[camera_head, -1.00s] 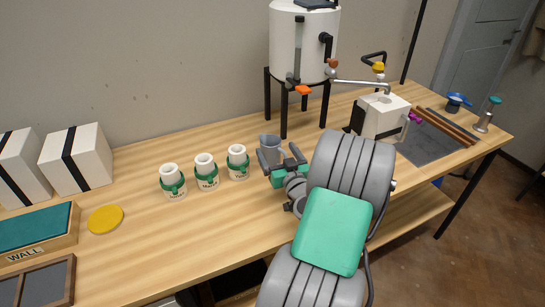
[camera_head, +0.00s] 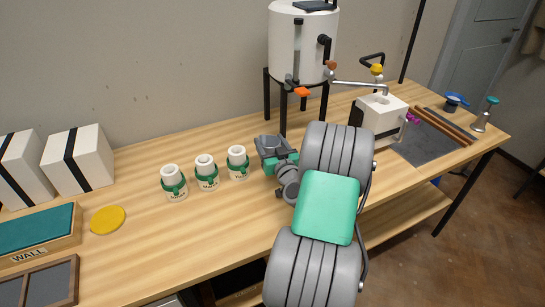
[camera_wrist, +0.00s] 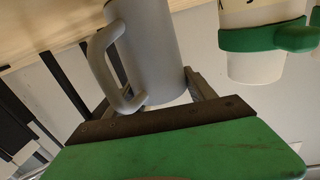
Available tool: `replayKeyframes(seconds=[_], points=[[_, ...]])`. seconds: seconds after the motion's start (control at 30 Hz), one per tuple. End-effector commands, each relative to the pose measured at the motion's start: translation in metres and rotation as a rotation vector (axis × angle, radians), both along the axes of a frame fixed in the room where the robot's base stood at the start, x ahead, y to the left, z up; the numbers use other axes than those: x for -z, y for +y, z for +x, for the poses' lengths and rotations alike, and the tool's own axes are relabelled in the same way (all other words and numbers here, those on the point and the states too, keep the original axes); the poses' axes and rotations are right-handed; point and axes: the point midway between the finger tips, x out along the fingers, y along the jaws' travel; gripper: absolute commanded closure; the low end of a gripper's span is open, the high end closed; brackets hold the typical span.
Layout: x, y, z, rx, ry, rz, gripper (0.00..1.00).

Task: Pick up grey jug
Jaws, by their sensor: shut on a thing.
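The grey jug (camera_wrist: 152,50) fills the upper middle of the wrist view, with its loop handle (camera_wrist: 103,72) on the left. My gripper (camera_head: 272,148) is shut on the jug, its fingers on either side of the body. In the head view the jug is largely hidden by my gripper and wrist, in front of the white tank on legs. Whether its base touches the table cannot be told.
Several white jars with green bands, one of them here (camera_head: 207,173), stand just left of my gripper. The white tank (camera_head: 300,45) stands behind on black legs (camera_head: 283,115). A white box with a spout (camera_head: 380,118) is to the right. Bare wood (camera_head: 220,225) lies in front of the jars.

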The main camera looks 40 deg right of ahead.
Motion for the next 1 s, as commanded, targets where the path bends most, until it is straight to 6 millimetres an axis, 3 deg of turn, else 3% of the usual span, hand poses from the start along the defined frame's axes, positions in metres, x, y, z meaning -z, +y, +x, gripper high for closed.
replayKeyframes(seconds=[0.67,1.0], points=[[-0.0001,-0.0002,-0.0002,0.000,0.000,0.000,1.00],[-0.0010,-0.0003,0.0000,0.000,-0.001,0.000,1.00]])
